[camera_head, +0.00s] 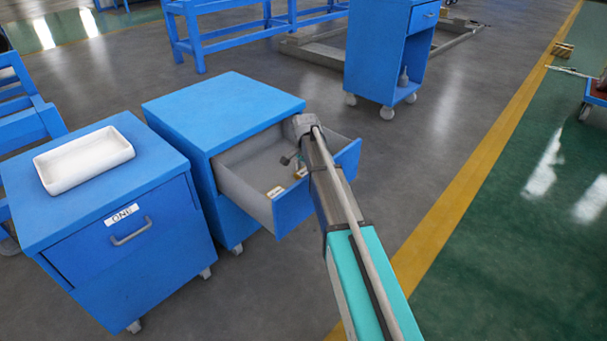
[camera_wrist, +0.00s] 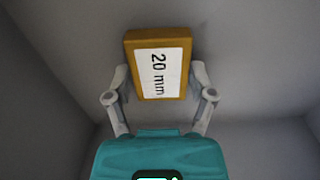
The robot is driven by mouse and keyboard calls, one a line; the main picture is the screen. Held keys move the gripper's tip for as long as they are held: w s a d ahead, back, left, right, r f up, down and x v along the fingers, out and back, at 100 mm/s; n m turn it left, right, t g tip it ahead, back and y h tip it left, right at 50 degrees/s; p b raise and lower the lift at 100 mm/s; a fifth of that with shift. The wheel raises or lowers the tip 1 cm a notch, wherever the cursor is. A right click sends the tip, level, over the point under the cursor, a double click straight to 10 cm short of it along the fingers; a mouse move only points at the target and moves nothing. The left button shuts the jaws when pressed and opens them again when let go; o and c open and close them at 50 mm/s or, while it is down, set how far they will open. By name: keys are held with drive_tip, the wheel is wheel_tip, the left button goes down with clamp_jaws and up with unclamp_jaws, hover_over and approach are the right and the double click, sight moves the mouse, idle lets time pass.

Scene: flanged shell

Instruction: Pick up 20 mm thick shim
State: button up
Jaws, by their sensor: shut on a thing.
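The 20 mm shim (camera_wrist: 158,66) is a yellow-brown block with a white label reading "20 mm" in the wrist view. My gripper (camera_wrist: 159,80) has a finger on each side of it and is shut on it, inside the grey drawer. In the head view my arm reaches into the open drawer (camera_head: 240,188) of the right blue cabinet, and the gripper tips are mostly hidden behind my arm. Small light-coloured pieces (camera_head: 274,192) lie in the drawer near its front.
A blue cabinet labelled "ONE" (camera_head: 125,250) stands at the left with a white tray (camera_head: 85,165) on top. The right cabinet's top (camera_head: 222,108) is clear. A blue cart (camera_head: 385,50) stands behind. Grey floor is free to the right up to the yellow line.

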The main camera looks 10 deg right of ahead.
sight(305, 172)
drive_tip(key=shift+r, duration=0.15)
wheel_tip(305, 172, up, 10)
drive_tip(key=p, duration=1)
drive_tip(key=shift+f, duration=0.2)
idle(0.5)
